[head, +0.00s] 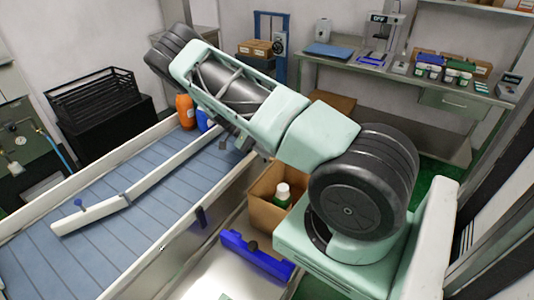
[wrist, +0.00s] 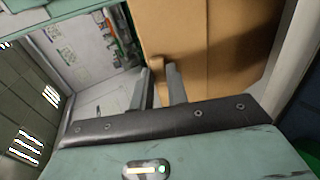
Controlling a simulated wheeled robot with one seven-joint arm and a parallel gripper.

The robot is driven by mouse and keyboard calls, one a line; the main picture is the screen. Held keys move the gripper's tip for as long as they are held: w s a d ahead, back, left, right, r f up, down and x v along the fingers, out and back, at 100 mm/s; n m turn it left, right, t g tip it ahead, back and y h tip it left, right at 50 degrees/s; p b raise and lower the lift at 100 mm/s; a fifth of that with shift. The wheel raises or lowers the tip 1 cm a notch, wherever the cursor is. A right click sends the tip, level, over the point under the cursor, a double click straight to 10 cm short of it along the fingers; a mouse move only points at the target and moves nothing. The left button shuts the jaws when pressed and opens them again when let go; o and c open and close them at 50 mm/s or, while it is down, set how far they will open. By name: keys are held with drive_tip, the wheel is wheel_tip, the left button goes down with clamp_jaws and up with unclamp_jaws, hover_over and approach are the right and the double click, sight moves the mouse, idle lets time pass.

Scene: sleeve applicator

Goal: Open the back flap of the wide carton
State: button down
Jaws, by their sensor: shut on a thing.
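In the wrist view my gripper (wrist: 159,80) has its two dark fingers on either side of a narrow brown cardboard edge, and it is shut on it. A large brown cardboard surface (wrist: 235,45) fills the upper right there, close to the fingers. It looks like part of the wide carton, but which flap is held cannot be told. In the head view my arm hides the fingers and what they hold. An open brown carton (head: 262,212) stands beside the conveyor, partly behind my arm, with a white-capped green bottle (head: 282,194) in it; I cannot tell if it is the same carton.
A blue bar (head: 255,255) lies in front of the open carton. A workbench (head: 345,70) with small jars is at the back.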

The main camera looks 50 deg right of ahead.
drive_tip(key=c, duration=1.4)
unclamp_jaws()
drive_tip(key=shift+o, duration=0.2)
drive_tip(key=shift+w, duration=0.1)
drive_tip(key=p+v, duration=0.2)
drive_tip(key=v, duration=1.5)
drive_tip(key=shift+r, duration=0.2)
drive_tip(key=shift+f, duration=0.1)
